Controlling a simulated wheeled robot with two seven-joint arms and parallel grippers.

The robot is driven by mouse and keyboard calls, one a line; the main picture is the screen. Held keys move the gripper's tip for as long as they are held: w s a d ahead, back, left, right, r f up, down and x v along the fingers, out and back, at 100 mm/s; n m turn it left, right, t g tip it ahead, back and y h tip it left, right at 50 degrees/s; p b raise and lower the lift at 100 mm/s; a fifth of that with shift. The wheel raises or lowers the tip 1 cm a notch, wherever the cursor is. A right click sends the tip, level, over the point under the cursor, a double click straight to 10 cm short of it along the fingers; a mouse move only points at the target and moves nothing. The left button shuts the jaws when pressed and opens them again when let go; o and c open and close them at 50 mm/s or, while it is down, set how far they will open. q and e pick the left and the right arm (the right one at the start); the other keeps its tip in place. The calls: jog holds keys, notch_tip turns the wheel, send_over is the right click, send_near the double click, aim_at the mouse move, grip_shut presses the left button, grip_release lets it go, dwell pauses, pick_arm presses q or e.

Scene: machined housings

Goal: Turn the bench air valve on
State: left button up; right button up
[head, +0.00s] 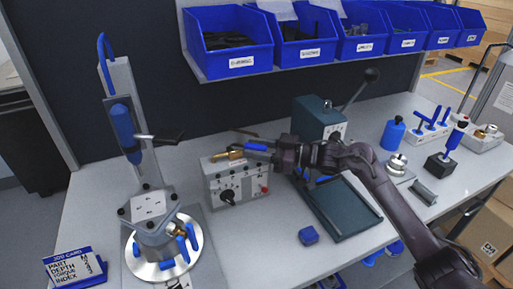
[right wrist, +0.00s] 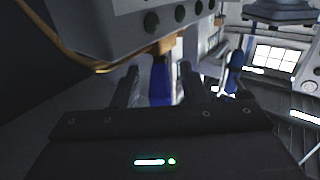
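The bench air valve has a brass body (head: 235,153) on top of a pale control box (head: 238,182), with a blue lever (head: 256,146) pointing to the right. In the right wrist view the blue lever (right wrist: 160,82) hangs below the brass fitting (right wrist: 160,46), between the two fingers. My right gripper (head: 272,149) comes in from the right at the lever's end. Its fingers (right wrist: 160,88) stand apart with a gap on either side of the lever. The lever's far tip is partly hidden by the gripper. My left gripper is not in view.
A press stand (head: 153,205) with a round base is at the left. A green machine (head: 318,118) and a dark green tray (head: 345,210) lie near my right arm. Blue bins (head: 230,42) hang above.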

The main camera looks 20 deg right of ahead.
jog(key=b+v, duration=0.2)
jog(key=v, duration=0.5)
jog(key=shift+s+d, duration=0.2)
jog(key=shift+d, duration=0.15)
jog(key=shift+r, duration=0.1)
